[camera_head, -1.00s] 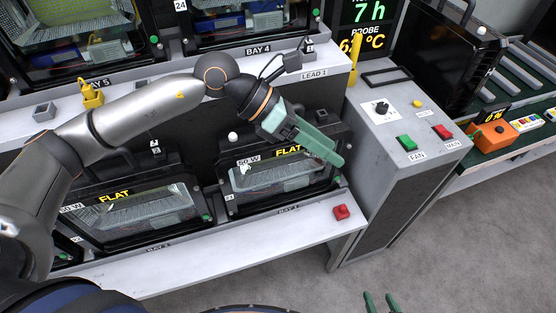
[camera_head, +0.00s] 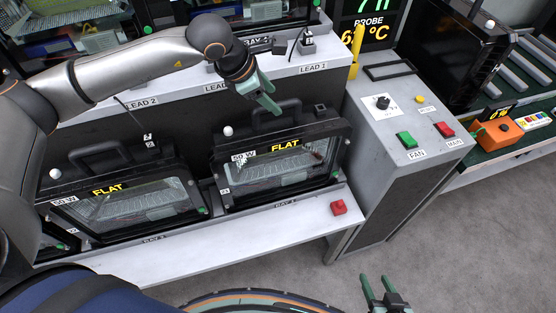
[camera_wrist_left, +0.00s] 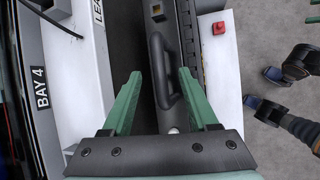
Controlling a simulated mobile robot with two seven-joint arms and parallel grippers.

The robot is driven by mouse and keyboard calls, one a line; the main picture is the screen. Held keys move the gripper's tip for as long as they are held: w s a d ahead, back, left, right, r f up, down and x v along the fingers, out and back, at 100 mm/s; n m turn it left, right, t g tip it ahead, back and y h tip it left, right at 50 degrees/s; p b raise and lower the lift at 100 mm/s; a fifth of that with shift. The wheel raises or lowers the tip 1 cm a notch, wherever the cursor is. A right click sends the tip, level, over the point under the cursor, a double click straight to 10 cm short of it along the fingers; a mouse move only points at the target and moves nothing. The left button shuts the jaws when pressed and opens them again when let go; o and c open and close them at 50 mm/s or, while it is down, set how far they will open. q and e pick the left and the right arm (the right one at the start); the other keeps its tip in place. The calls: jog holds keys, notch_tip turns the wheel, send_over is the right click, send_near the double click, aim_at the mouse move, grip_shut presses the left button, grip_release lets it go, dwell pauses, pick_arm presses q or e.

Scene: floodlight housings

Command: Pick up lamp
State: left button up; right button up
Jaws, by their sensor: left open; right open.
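A black floodlight lamp (camera_head: 280,172) marked "50 W" and "FLAT" stands upright in the right bay of the lower shelf. Its carrying handle (camera_head: 278,117) is on top. My left gripper (camera_head: 266,100) is open, above the lamp near the handle. In the left wrist view the open green fingers of the left gripper (camera_wrist_left: 155,88) point toward the handle (camera_wrist_left: 166,70), which lies between their lines; I see no contact. A second "FLAT" lamp (camera_head: 130,205) stands in the bay to the left. My right gripper (camera_head: 383,285) is open and empty, low over the floor.
A red button (camera_head: 338,207) sits on the lower shelf ledge right of the lamp. The upper shelf edge (camera_head: 210,85) with lead labels runs behind the left gripper. A grey control console (camera_head: 400,150) with fan and main buttons stands at right.

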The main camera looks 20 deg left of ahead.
pick_arm(q)
jog(key=x, duration=0.2)
jog(key=p+x, duration=0.1)
jog(key=x, duration=0.2)
jog(key=shift+a+f, duration=0.15)
jog(key=shift+a, duration=0.05)
jog(key=shift+c, duration=0.2)
grip_shut()
dwell(0.9)
